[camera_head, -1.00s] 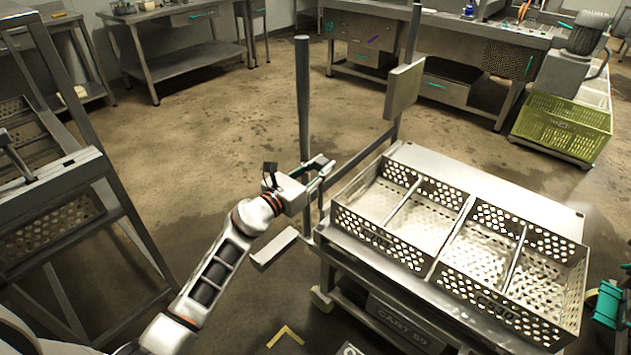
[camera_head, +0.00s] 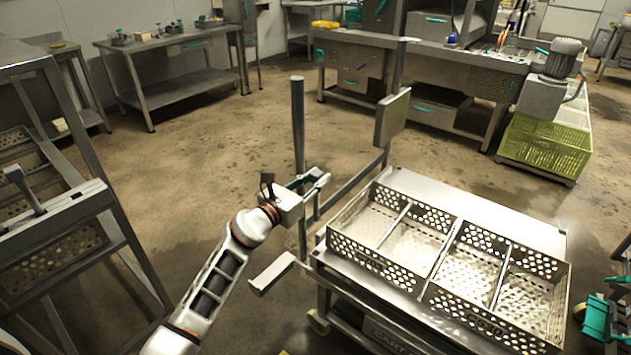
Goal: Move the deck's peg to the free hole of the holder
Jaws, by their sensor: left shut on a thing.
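My left gripper (camera_head: 311,186) reaches in from the lower left to the left end of the steel cart (camera_head: 500,212). It is at the dark upright post (camera_head: 298,125) of the cart's handle frame and appears shut on it. The post shows above and below the gripper, and the jaws hide the part between. I cannot make out the peg, the holder or its free hole. The cart's deck carries perforated trays (camera_head: 395,285) with dividers, and they look empty. My right gripper is not in view.
A flat plate (camera_head: 391,118) is fixed to the cart's far post. A steel rack (camera_head: 75,150) stands at the left. Benches line the back, and a yellow-green crate (camera_head: 545,145) stands back right. A teal fixture (camera_head: 597,320) is at lower right. Open floor lies behind the cart.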

